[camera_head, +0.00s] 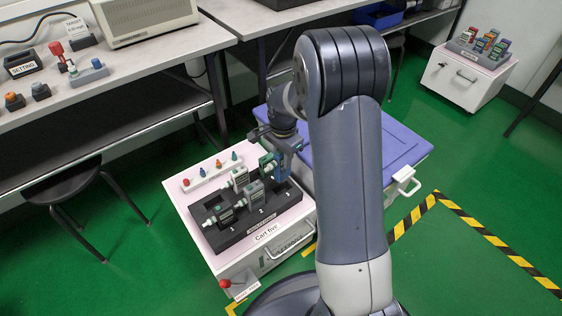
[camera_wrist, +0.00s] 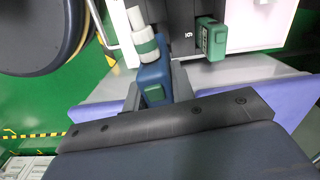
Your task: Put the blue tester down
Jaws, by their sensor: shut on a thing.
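The blue tester (camera_wrist: 153,76) is between the two fingers of my gripper (camera_wrist: 156,92), which is shut on it. A white and teal tip (camera_wrist: 140,35) shows next to it in the wrist view. In the head view the blue tester (camera_head: 284,164) is partly hidden by my gripper (camera_head: 286,148), over the back right part of the black rack (camera_head: 234,233) on Cart five. I cannot tell whether its bottom touches the rack. A green tester (camera_wrist: 211,39) stands in the rack, apart from my gripper; it also shows in the head view (camera_head: 267,166).
Grey-green testers (camera_head: 240,180) stand in the rack's left and middle parts. A white strip with coloured pegs (camera_head: 209,172) lies behind it. A blue-lidded chest (camera_head: 390,150) stands right of the cart. Another cart (camera_head: 465,80) with testers is at the far right.

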